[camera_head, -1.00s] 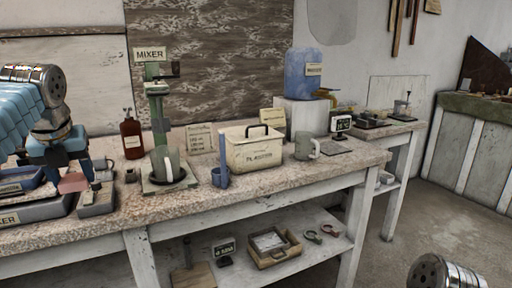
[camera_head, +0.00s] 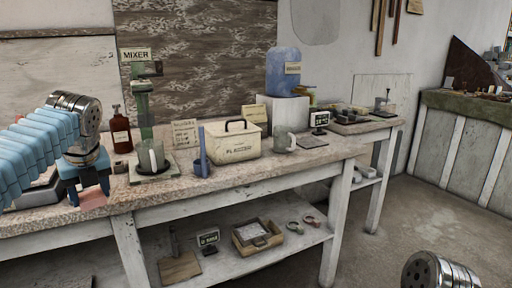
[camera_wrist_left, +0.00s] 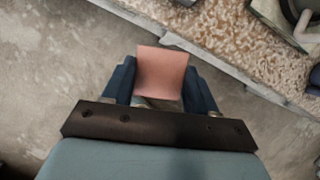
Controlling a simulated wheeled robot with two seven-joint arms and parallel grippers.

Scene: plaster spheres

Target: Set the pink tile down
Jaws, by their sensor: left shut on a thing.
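My left gripper (camera_head: 90,184) is shut on the pink tile (camera_head: 93,198), which shows below its fingers at the left of the head view. In the left wrist view the pink tile (camera_wrist_left: 161,70) is a flat, squarish piece between the two dark blue fingers. There it appears over the grey floor, just off the bench's front edge. My right gripper is not in view; only a metal part of my right arm shows at the lower right of the head view.
The speckled bench top (camera_head: 180,188) carries a mixer (camera_head: 150,160), a brown bottle (camera_head: 120,130), a blue upright holder (camera_head: 202,160), a cream box (camera_head: 236,145) and a mug (camera_head: 284,141). A lower shelf (camera_head: 215,266) holds a wooden crate (camera_head: 257,236). Floor is clear at right.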

